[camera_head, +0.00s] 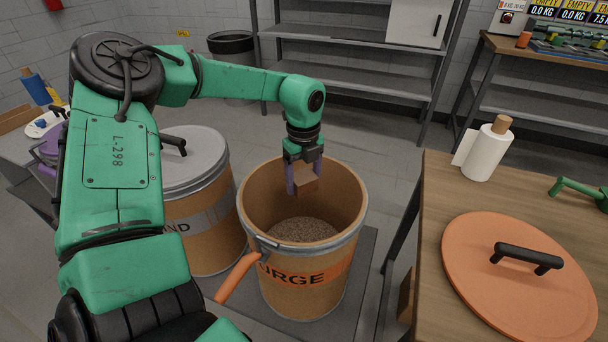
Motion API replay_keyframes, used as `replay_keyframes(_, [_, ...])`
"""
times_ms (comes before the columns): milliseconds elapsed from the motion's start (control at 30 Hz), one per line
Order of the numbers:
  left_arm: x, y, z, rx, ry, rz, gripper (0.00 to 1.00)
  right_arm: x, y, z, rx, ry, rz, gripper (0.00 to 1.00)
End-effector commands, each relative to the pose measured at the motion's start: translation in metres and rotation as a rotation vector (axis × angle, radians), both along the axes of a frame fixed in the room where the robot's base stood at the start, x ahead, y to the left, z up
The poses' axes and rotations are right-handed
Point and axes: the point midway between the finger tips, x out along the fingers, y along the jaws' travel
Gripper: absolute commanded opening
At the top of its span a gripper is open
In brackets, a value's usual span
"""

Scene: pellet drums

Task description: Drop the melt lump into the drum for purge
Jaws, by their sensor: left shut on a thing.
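My left gripper (304,176) hangs from the green arm, over the mouth of the purge drum (305,291). Its fingers are shut on a brown, blocky melt lump (306,183). The lump is within the drum's opening, above the pellets (303,230) and apart from them. The drum is an open brown fibre drum with a metal rim and an orange band reading "URGE", its first letter hidden by an orange lever (238,278). My right gripper is not in view.
A second drum (211,228) with a grey lid (189,160) stands close on the left. On the right, a wooden table (436,196) holds an orange lid (480,285) with a black handle and a paper roll (486,153). Metal shelves (350,78) stand behind.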

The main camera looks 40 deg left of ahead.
Motion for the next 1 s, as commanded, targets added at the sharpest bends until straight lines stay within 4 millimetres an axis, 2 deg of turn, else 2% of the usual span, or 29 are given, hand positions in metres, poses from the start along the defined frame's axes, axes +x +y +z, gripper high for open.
replay_keyframes(133, [0.0, 0.0, 0.001, 0.0, -0.001, 0.0, 0.19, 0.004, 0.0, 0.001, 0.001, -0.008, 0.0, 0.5])
replay_keyframes(167, [0.0, 0.0, 0.001, 0.0, -0.001, 0.0, 0.78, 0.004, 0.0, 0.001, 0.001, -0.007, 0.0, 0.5])
replay_keyframes(200, [0.0, 0.0, 0.001, 0.0, -0.001, 0.0, 0.93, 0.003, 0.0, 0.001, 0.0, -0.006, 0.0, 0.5])
replay_keyframes(233, [0.0, 0.0, 0.001, 0.0, -0.001, 0.0, 1.0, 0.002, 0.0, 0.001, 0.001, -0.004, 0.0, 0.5])
replay_keyframes(467, [0.0, 0.0, 0.002, 0.001, -0.001, 0.0, 1.0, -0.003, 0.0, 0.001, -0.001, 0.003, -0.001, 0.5])
replay_keyframes(567, [0.001, 0.0, 0.01, 0.001, -0.003, 0.0, 1.0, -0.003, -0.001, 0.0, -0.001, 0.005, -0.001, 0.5])
replay_keyframes(667, [0.001, 0.0, 0.03, 0.002, -0.006, 0.001, 1.0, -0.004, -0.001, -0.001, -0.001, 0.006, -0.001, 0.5])
replay_keyframes(900, [0.002, 0.001, 0.103, 0.003, -0.005, 0.001, 1.0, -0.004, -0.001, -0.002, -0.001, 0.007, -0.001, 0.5])
replay_keyframes(1000, [0.002, 0.001, 0.126, 0.003, -0.003, 0.001, 1.0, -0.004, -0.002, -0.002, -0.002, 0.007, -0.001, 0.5])
